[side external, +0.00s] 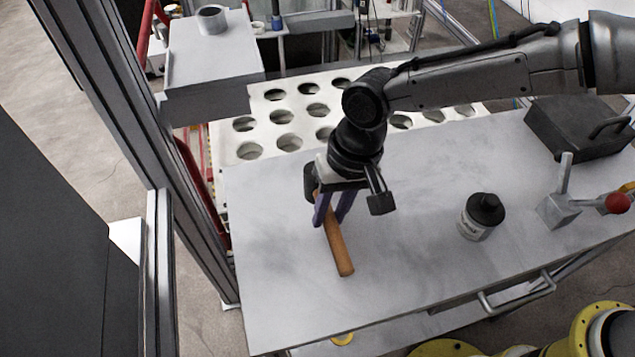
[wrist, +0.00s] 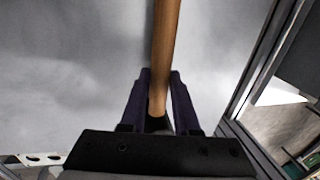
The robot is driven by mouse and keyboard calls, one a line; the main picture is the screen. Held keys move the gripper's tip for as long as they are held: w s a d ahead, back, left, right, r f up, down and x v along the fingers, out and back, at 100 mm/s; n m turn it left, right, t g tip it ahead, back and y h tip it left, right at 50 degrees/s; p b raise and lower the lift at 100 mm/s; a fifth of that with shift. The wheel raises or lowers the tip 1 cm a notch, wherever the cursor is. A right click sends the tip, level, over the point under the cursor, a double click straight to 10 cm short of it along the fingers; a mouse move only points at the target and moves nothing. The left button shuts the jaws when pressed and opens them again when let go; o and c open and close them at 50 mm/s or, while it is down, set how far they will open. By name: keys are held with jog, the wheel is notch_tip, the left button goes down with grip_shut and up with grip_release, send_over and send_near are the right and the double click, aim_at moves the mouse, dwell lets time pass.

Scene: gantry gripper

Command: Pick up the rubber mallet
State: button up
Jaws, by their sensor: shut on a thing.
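The rubber mallet has an orange-brown wooden handle (side external: 338,247) and a dark head (side external: 310,182). In the side view the handle slants down toward the table's front edge, and the head shows beside my gripper, partly hidden by it. My gripper (side external: 332,220) is shut on the handle close to the head, its purple fingers on either side. In the wrist view the handle (wrist: 165,50) runs up from between the fingers of my gripper (wrist: 160,85). I cannot tell whether the mallet touches the table.
A white jar with a black lid (side external: 481,216) stands right of my gripper. A grey clamp with a red knob (side external: 565,205) and a dark case (side external: 575,128) lie farther right. A white panel with round holes (side external: 300,98) is behind. The front of the table (side external: 280,310) is clear.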

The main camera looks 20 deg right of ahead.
grip_shut()
jog(key=shift+r, duration=0.1)
jog(key=shift+r, duration=0.1)
jog(key=shift+r, duration=0.55)
jog(key=s+d+r, duration=0.3)
jog(key=d+r, duration=0.1)
jog(key=r, duration=0.4)
jog(key=s+d+r, duration=0.3)
jog(key=s+d, duration=0.2)
jog(key=d, duration=0.5)
jog(key=s+d+r, duration=0.3)
jog(key=s+d, duration=0.3)
jog(key=d, duration=0.4)
jog(key=shift+d, duration=0.15)
